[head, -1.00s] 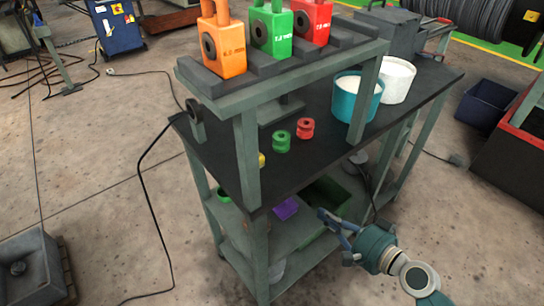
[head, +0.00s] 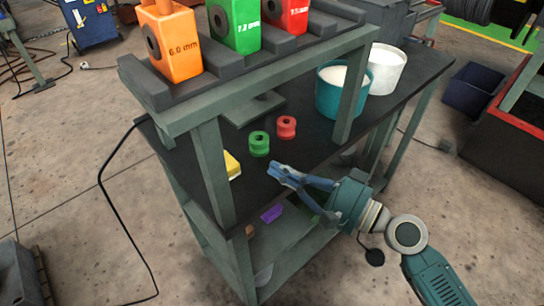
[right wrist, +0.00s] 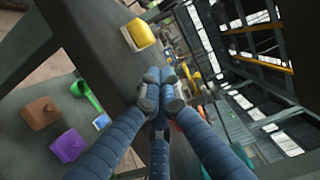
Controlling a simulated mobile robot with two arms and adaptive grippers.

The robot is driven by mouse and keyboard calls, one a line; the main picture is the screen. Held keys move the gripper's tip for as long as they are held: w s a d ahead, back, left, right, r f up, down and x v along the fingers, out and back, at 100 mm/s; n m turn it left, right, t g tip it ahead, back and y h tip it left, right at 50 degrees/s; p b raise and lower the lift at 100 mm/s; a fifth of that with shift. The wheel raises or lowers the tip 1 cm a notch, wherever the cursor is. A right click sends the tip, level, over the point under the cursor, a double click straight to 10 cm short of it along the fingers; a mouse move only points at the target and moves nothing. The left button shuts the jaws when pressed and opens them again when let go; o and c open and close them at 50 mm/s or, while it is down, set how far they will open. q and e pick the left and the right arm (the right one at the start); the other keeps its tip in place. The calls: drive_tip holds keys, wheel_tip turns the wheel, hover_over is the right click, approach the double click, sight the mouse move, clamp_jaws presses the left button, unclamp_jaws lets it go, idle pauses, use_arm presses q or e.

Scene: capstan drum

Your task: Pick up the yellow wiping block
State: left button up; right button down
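The yellow wiping block (head: 232,165) lies on the dark bench top, partly hidden behind the near-left leg of the raised rack. It also shows in the right wrist view (right wrist: 138,34), beyond my fingertips and to the left. My right gripper (head: 276,175) is over the front edge of the bench, to the right of the block and apart from it. In the right wrist view its fingertips (right wrist: 161,88) come together with nothing visible between them. My left gripper is not in view.
A green spool (head: 259,144) and a red spool (head: 286,127) stand behind my right gripper. The rack (head: 210,105) overhangs the block, with its leg in front. A teal bucket (head: 330,100) and a white bucket (head: 387,78) stand right. A purple block (head: 271,214) is on the lower shelf.

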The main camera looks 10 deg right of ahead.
sight(249, 168)
drive_tip(key=x, duration=0.1)
drive_tip(key=p+x, duration=0.1)
drive_tip(key=x, duration=0.2)
drive_tip(key=shift+a+r+p, duration=0.35)
drive_tip(key=x, duration=0.2)
drive_tip(key=shift+w+a+f+p, duration=0.15)
drive_tip(key=shift+w+p, duration=0.1)
drive_tip(key=shift+p, duration=0.05)
drive_tip(key=shift+w+a+f, duration=0.1)
drive_tip(key=shift+w+a, duration=0.1)
drive_tip(key=shift+a, duration=0.05)
drive_tip(key=shift+w+a, duration=0.1)
drive_tip(key=shift+a, duration=0.35)
drive_tip(key=s+a+p, duration=0.1)
drive_tip(key=s+a, duration=0.1)
drive_tip(key=s+a+p, duration=0.1)
drive_tip(key=s+a, duration=0.1)
drive_tip(key=a, duration=0.1)
drive_tip(key=shift+s+a+p, duration=0.15)
drive_tip(key=shift+p, duration=0.2)
drive_tip(key=shift+s+a, duration=0.25)
drive_tip(key=shift+a, duration=0.05)
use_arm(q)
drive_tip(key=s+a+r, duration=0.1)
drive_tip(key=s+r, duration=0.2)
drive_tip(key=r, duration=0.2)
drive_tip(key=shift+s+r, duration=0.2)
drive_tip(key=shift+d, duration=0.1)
use_arm(e)
drive_tip(key=shift+d, duration=0.1)
